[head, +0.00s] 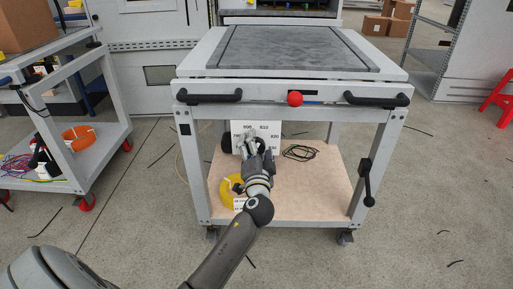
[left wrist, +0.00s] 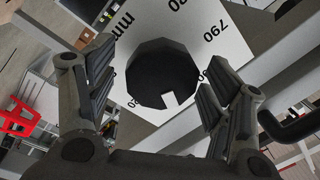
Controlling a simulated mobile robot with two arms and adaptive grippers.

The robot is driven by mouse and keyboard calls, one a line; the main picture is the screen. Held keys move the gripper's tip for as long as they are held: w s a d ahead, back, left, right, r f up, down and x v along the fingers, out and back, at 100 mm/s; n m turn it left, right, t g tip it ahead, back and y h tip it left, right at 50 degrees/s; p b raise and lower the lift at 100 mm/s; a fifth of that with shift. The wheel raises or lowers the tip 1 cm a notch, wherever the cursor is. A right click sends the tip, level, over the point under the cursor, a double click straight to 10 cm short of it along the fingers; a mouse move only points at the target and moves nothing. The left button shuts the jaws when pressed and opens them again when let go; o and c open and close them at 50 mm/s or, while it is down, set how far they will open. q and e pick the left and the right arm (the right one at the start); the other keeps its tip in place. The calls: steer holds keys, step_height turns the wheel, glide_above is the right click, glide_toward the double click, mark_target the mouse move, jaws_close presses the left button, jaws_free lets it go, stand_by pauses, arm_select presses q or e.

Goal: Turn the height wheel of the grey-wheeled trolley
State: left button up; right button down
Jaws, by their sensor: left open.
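The grey trolley (head: 285,90) stands in front of me with grey casters. Its height wheel is a dark many-sided knob (left wrist: 163,70) with a white mark, in front of a white scale plate (left wrist: 228,42) with numbers. In the head view the plate (head: 268,128) hangs below the trolley's front rail, and my left gripper (head: 250,144) largely hides the wheel. In the left wrist view my left gripper (left wrist: 158,95) is open, its fingers on either side of the wheel with gaps showing. Whether the fingertips reach around its rim I cannot tell. My right gripper is not in view.
A red knob (head: 295,98) sits between two black handles on the trolley front. A black crank (head: 366,183) is on its right leg. The lower shelf (head: 310,195) holds a yellow coil and dark cable. Another trolley with red casters (head: 110,160) stands at left.

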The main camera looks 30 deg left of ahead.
arm_select(q)
steer(key=v, duration=1.2)
